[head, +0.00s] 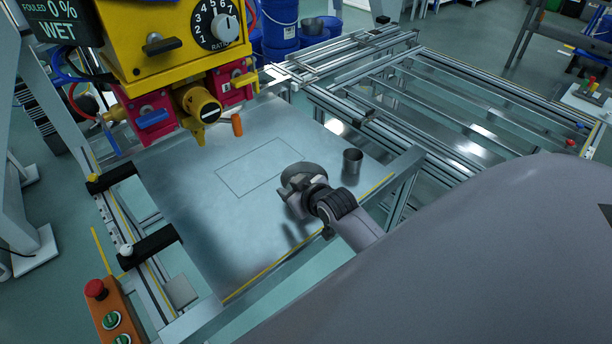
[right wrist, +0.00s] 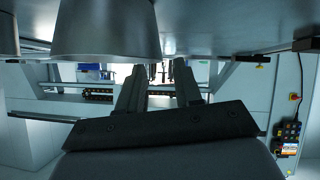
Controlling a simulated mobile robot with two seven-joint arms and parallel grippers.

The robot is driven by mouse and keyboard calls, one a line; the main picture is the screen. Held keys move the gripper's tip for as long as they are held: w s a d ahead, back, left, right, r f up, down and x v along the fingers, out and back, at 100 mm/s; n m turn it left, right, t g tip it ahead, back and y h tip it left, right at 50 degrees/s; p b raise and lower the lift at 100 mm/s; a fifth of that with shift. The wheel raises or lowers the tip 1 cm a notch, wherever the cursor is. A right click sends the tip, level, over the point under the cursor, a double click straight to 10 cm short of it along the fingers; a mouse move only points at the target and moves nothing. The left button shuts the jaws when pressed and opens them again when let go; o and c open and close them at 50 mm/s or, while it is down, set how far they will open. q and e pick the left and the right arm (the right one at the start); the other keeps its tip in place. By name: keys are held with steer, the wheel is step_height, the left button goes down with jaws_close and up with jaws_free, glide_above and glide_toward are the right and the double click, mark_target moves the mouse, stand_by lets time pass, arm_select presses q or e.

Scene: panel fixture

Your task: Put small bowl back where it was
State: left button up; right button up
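A small grey metal vessel (head: 352,163), likely the small bowl, stands upright on the metal panel (head: 190,195), near its right edge. My right gripper (head: 297,190) is just left of it over the panel; a dark round shape there hides its fingertips in the head view. In the right wrist view, the two fingers (right wrist: 160,85) stand apart with only background between them. A flared metal vessel wall (right wrist: 105,35) fills the upper left there, close to the left finger; I cannot tell if they touch. My left gripper is out of view.
A thin rectangle outline (head: 262,168) is marked on the panel, its inside clear. A yellow machine head (head: 165,45) with a nozzle hangs over the back left. Metal rails (head: 430,90) run right.

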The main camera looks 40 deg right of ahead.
steer(key=p+v, duration=0.1)
steer(key=v, duration=0.9)
steer(key=s+a+f+y, duration=0.1)
steer(key=s+a+f, duration=0.4)
steer(key=s, duration=0.2)
steer(key=s+a+f+g+y, duration=0.1)
steer(key=s+a+f, duration=0.4)
steer(key=s, duration=0.1)
steer(key=shift+s+y, duration=0.3)
steer(key=shift+s, duration=0.05)
steer(key=shift+f, duration=0.15)
